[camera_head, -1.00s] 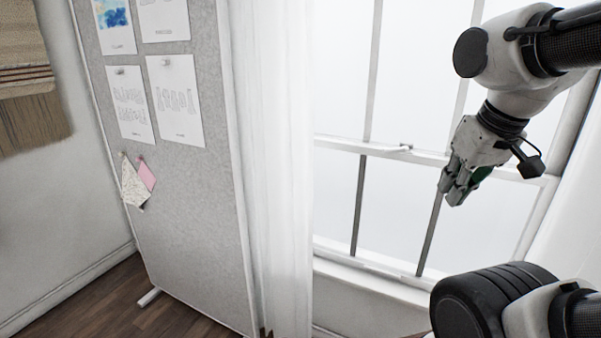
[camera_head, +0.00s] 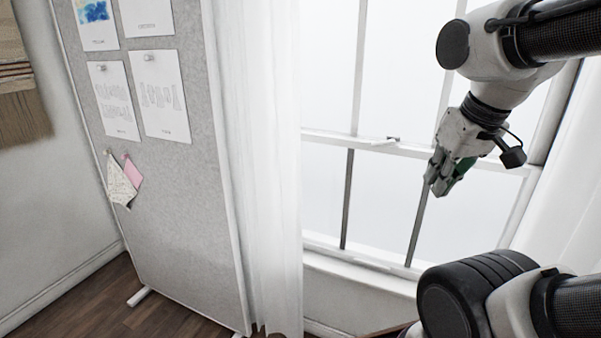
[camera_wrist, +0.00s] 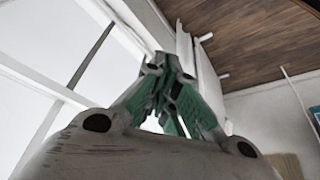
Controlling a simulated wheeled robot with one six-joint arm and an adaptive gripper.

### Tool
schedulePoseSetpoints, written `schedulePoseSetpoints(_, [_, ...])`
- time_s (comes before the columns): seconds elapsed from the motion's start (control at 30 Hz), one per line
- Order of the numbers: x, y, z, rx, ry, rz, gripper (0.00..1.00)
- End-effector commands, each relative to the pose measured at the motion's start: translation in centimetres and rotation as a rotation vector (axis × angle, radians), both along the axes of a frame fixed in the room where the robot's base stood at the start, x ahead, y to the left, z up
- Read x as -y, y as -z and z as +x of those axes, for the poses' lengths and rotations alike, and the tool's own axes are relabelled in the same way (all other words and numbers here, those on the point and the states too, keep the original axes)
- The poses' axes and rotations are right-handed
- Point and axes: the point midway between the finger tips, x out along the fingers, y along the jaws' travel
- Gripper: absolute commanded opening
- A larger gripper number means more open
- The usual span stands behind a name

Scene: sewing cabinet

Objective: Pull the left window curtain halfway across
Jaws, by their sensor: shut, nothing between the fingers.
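The left window curtain (camera_head: 270,180) is white and sheer. It hangs bunched in a narrow strip between the pinboard and the window, and its lower end reaches near the floor. My gripper (camera_head: 436,188) is shut and empty in front of the window panes, to the right of the left curtain and apart from it. In the wrist view the green-padded fingers of my gripper (camera_wrist: 168,66) are closed together. White cloth or a panel shows behind the fingertips there, but I cannot tell which.
The window (camera_head: 340,145) has a white frame and dark bars. A grey pinboard (camera_head: 185,210) with papers stands left of the curtain, its foot (camera_head: 139,297) on the wooden floor. Another white curtain (camera_head: 568,200) hangs at the right edge.

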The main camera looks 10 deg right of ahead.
Motion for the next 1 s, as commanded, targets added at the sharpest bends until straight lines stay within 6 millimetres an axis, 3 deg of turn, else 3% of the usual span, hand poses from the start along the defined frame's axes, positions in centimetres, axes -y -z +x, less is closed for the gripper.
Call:
schedulePoseSetpoints(0.13, [0.0, 0.0, 0.0, 0.0, 0.0, 0.0, 0.0])
schedulePoseSetpoints(0.33, [0.0, 0.0, 0.0, 0.0, 0.0, 0.0, 0.34])
schedulePoseSetpoints(0.6, [-1.3, 1.3, 1.7, -0.087, -0.067, -0.009, 0.34])
schedulePoseSetpoints(0.67, [-1.7, 1.1, 3.9, -0.074, -0.096, -0.025, 0.34])
schedulePoseSetpoints(0.83, [-3.9, -1.7, 14.6, 0.168, -0.163, -0.055, 0.34])
schedulePoseSetpoints(0.97, [-6.9, -5.9, 22.9, 0.436, -0.209, -0.038, 0.34])
schedulePoseSetpoints(1.0, [-8.0, -7.8, 25.3, 0.532, -0.223, -0.022, 0.34])
